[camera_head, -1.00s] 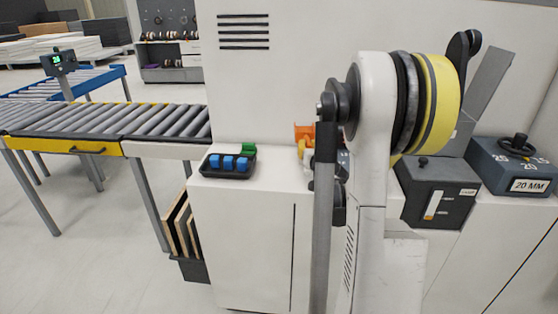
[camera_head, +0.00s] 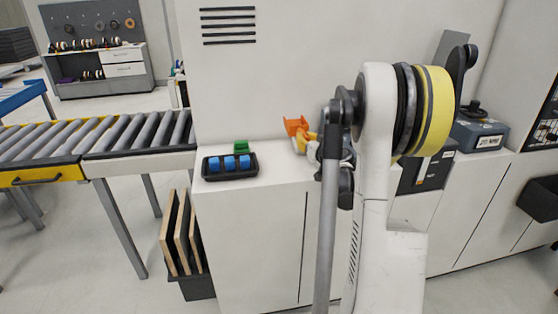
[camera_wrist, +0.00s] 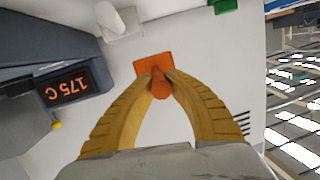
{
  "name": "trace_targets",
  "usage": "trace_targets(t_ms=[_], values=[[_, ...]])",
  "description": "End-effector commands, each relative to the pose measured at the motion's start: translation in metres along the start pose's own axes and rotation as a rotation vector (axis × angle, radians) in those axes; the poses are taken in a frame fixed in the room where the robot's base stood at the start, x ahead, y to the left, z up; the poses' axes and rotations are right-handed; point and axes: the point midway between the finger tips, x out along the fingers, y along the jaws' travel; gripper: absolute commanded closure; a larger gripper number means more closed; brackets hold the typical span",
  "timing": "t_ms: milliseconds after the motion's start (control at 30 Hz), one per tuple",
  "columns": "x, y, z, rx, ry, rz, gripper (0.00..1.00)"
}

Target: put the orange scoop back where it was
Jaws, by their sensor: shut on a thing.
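The orange scoop (camera_head: 296,126) shows just left of my arm in the head view, in front of the white machine wall and above the white cabinet top. In the wrist view the scoop (camera_wrist: 153,65) sits at the tips of my gripper (camera_wrist: 163,74), whose two yellow fingers close on its narrow handle. In the head view my gripper (camera_head: 303,139) is partly hidden behind my own arm. I cannot tell whether the scoop touches any surface.
A black tray (camera_head: 210,176) with blue blocks stands on the white cabinet top (camera_head: 270,178), with a green piece (camera_head: 241,146) behind it. A dark unit with a "175 C" display (camera_wrist: 72,88) is left in the wrist view. A roller conveyor (camera_head: 95,145) stands left.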

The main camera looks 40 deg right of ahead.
Motion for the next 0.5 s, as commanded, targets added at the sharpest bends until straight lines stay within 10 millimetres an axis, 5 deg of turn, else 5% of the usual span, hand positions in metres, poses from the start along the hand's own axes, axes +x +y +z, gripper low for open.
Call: trace_targets(t_ms=[233,500], values=[[0.029,-0.055,0.042,-0.001,0.0,-0.004,1.0],[0.04,-0.075,0.056,0.001,0.0,0.001,1.0]])
